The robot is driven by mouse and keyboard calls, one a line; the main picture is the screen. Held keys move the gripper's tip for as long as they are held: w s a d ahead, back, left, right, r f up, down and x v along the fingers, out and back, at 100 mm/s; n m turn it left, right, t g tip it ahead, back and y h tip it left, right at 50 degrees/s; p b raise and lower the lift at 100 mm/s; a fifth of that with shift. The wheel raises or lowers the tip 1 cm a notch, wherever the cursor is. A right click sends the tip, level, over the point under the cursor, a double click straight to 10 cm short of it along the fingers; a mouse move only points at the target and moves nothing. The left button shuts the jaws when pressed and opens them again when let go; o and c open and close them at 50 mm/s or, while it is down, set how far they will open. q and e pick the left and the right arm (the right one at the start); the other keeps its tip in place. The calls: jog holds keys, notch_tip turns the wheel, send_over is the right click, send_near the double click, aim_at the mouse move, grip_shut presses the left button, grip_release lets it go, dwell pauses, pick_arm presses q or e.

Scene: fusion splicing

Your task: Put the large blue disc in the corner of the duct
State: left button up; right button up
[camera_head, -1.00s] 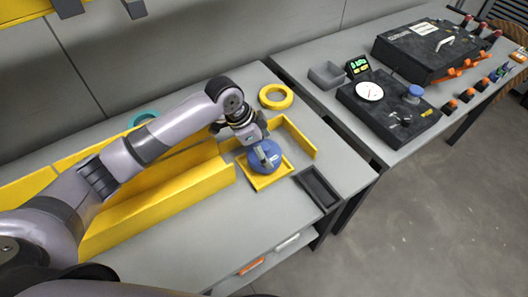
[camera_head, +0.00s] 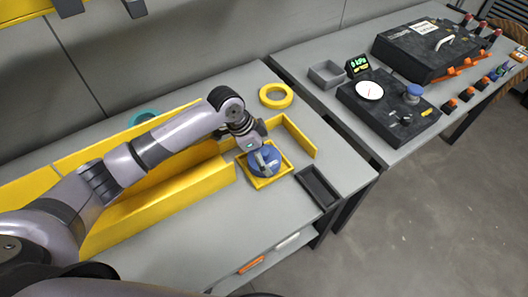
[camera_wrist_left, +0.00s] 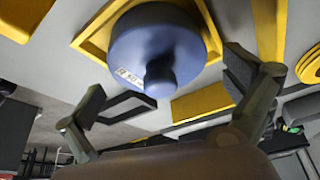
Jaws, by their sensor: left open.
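The large blue disc (camera_head: 257,171) has a knob on top and lies in the square yellow corner (camera_head: 284,178) of the yellow duct (camera_head: 170,203). In the left wrist view the disc (camera_wrist_left: 150,45) shows a white label, with yellow edges around it. My left gripper (camera_head: 262,158) is at the disc in the head view. In the wrist view its two fingers (camera_wrist_left: 166,82) are wide apart, one on each side of the knob and clear of it. The head view does not show clearly whether the disc lies flat. My right gripper is not in view.
A yellow ring (camera_head: 276,96) lies behind the duct, and a teal ring (camera_head: 143,117) is partly hidden by my arm. A black tray (camera_head: 318,187) is right of the corner. The other table holds a grey bin (camera_head: 327,74) and black equipment (camera_head: 392,108).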

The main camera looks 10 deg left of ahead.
pick_arm(q)
jog(key=v, duration=1.2)
jog(key=shift+b, duration=0.3)
jog(key=shift+r, duration=0.15)
